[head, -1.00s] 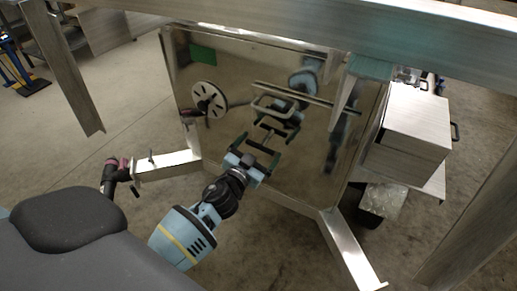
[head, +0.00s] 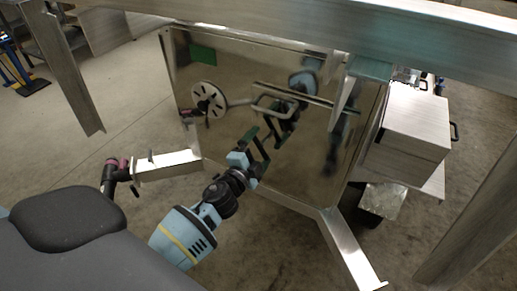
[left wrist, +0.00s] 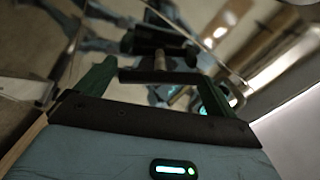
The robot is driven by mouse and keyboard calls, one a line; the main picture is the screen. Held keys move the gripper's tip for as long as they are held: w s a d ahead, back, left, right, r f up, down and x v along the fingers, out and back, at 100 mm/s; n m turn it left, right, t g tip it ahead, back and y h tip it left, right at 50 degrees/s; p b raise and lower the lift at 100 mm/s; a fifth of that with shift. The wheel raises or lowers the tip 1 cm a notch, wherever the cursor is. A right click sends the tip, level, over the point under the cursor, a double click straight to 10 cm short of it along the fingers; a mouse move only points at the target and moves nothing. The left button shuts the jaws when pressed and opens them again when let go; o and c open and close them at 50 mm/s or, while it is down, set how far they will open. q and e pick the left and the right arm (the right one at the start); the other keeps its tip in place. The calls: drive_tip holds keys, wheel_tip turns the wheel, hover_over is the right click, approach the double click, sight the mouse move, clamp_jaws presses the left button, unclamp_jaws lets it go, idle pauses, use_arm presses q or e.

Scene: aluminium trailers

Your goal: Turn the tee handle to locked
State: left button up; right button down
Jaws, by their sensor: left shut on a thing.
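The tee handle (left wrist: 150,76) shows in the left wrist view as a dark crossbar on a short metal shaft, close to a shiny metal panel. My left gripper (left wrist: 155,85) has a dark green finger at either side of it and is shut on it. In the head view my left gripper (head: 257,143) is turned at the panel (head: 225,75), and its fingers and the panel's reflections largely hide the tee handle. The handle's exact angle is hard to tell. My right gripper is not in view.
A pale round disc (head: 208,98) is left of the gripper on the panel, and a grab handle (head: 276,106) is just above. An aluminium beam (head: 290,25) crosses the top. A metal box (head: 411,120) stands at right. A bracket (head: 168,166) juts out lower left.

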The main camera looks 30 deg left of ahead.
use_arm(q)
drive_tip(key=m, duration=0.6)
drive_tip(key=shift+m, duration=0.3)
idle(0.4)
drive_tip(key=o, duration=0.6)
drive_tip(key=shift+s+d, duration=0.2)
drive_tip(key=shift+s, duration=3.7)
